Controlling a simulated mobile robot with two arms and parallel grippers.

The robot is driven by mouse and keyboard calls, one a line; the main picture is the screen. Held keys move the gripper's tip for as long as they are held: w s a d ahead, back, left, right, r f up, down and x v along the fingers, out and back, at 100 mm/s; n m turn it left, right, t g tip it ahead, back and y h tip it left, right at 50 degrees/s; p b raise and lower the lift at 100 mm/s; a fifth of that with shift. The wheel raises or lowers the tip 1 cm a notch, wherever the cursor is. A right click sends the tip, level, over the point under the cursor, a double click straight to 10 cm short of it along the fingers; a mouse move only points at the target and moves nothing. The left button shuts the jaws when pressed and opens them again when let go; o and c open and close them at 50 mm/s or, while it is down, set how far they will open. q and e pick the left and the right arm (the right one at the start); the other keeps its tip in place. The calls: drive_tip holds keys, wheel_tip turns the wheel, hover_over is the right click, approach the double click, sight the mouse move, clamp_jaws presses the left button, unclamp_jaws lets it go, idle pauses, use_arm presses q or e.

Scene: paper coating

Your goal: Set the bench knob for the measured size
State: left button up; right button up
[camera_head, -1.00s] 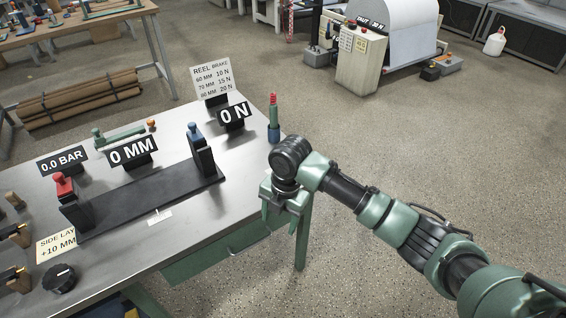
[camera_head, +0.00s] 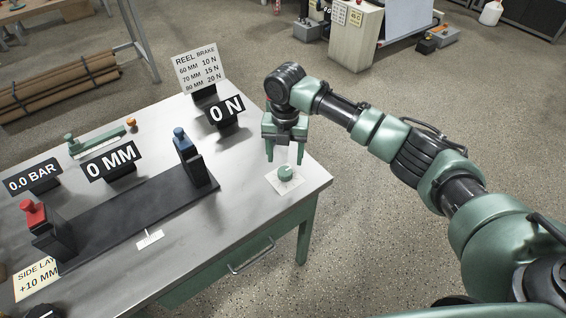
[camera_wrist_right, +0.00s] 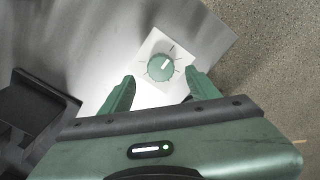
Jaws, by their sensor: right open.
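The green round knob (camera_head: 285,172) sits on a white plate near the bench's right corner. In the wrist view the knob (camera_wrist_right: 160,68) has a pale pointer mark towards the upper right, with tick lines around it. My right gripper (camera_head: 285,152) is open above the knob, fingers pointing down, apart from it. In the wrist view its fingers (camera_wrist_right: 160,83) stand either side below the knob. The measuring stand (camera_head: 130,212) has red-topped and blue-topped posts with nothing between them. The size display (camera_head: 111,160) reads 0 MM; the force display (camera_head: 226,112) reads 0 N. My left gripper is out of view.
A pressure display (camera_head: 32,178) reads 0.0 BAR. A side lay card (camera_head: 37,280) reads +10 MM. The bench front right is clear.

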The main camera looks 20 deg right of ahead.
sight(285, 171)
wheel_tip(285, 171, down, 5)
drive_tip(key=shift+s, duration=0.15)
drive_tip(key=shift+f, duration=0.3)
drive_tip(key=c, duration=1.3)
clamp_jaws()
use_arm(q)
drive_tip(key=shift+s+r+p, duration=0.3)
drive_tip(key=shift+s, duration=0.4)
